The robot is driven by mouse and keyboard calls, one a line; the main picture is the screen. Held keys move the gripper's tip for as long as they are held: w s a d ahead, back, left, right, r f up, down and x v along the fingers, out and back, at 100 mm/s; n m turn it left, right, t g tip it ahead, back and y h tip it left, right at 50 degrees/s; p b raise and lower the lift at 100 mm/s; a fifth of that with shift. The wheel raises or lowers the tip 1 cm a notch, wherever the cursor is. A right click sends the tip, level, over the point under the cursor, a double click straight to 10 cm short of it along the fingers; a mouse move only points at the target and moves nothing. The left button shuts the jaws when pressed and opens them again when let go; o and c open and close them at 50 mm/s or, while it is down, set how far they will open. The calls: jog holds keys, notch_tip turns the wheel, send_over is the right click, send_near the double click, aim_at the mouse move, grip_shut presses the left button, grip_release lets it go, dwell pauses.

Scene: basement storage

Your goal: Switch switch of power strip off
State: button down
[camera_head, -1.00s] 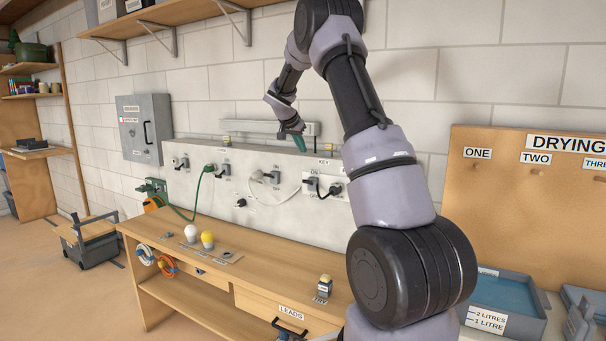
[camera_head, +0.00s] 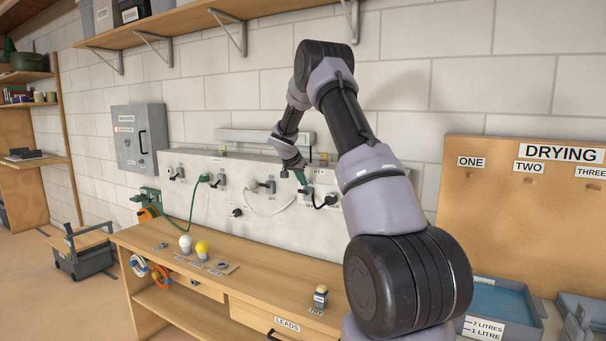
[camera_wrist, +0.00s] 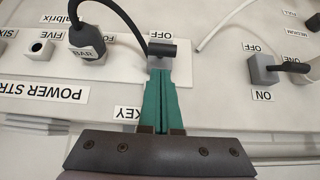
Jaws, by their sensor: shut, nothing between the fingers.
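The power strip (camera_wrist: 110,62) is a white plate, upside down in the wrist view, with a partly cut-off "POWER STR" label. Its switch (camera_wrist: 172,62) has a grey body and a black lever. An "OFF" label, partly covered, sits just beyond the lever in that view. My gripper (camera_wrist: 161,76) is shut and empty, its green fingertips at the switch body beside the lever. I cannot tell whether they touch. The fingers hide the area on the switch's near side. In the head view my gripper (camera_head: 301,178) is at the strip's plate (camera_head: 324,190).
A black plug marked "BAR" (camera_wrist: 84,50) with a looping cord is in the strip close to the switch. Another switch (camera_wrist: 264,68) with "OFF" and "ON" labels stands to the right.

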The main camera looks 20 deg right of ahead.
jog(key=shift+s+a+f, duration=0.15)
jog(key=shift+a+f, duration=0.05)
jog(key=shift+f, duration=0.15)
jog(key=shift+s+a+f, duration=0.1)
jog(key=shift+a+f, duration=0.05)
jog(key=shift+a, duration=0.1)
